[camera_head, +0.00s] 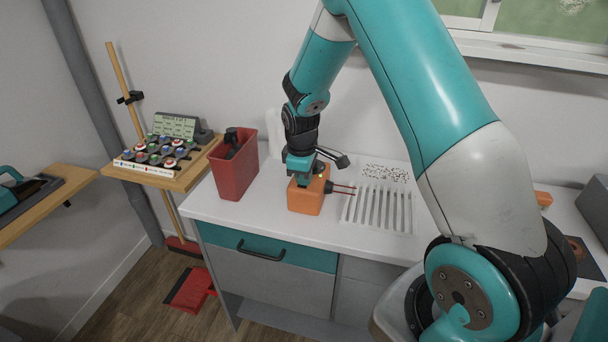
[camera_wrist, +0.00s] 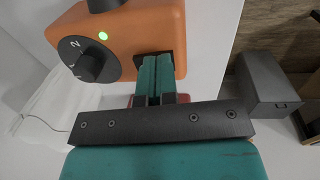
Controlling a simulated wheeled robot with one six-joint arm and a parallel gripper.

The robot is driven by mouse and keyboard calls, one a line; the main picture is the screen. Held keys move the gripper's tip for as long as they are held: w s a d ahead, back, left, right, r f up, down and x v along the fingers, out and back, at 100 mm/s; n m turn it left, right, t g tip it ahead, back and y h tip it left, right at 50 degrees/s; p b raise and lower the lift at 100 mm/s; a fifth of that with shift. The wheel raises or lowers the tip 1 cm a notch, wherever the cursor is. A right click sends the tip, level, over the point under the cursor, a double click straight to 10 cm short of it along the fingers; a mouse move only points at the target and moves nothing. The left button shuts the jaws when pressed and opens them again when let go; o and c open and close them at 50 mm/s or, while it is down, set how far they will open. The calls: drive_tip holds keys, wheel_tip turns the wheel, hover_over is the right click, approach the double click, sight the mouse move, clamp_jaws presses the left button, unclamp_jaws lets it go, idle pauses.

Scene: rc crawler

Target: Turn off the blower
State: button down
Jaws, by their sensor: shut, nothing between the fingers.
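An orange box (camera_head: 308,198), apparently the blower, stands on the white counter, with a black nozzle and thin red prongs at its right side. In the wrist view the orange box (camera_wrist: 150,28) shows a black dial (camera_wrist: 97,66) beside the numeral 2 and a lit green light (camera_wrist: 103,36). My gripper (camera_head: 301,178) is above and against the box's near top in the head view. In the wrist view my gripper (camera_wrist: 157,62) is shut and empty, its teal fingertips at a dark recess or switch beside the dial. The fingertips hide most of that dark part; I cannot tell its position.
A white slatted rack (camera_head: 380,208) and scattered small bits (camera_head: 386,172) lie right of the box. A red bin (camera_head: 236,172) stands left of it. A wooden shelf with a button panel (camera_head: 158,152) is further left. A teal drawer (camera_head: 265,249) is below the counter.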

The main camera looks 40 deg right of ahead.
drive_tip(key=shift+r, duration=0.15)
drive_tip(key=shift+r+p, duration=0.35)
drive_tip(key=shift+p, duration=0.05)
wheel_tip(320, 180, up, 13)
drive_tip(key=s+a, duration=0.1)
drive_tip(key=shift+a, duration=0.15)
drive_tip(key=b, duration=0.1)
drive_tip(key=d+b, duration=0.1)
drive_tip(key=b, duration=0.1)
drive_tip(key=shift+w+d+r+b, duration=0.1)
drive_tip(key=shift+w+d+b, duration=0.05)
drive_tip(key=shift+w+b, duration=0.2)
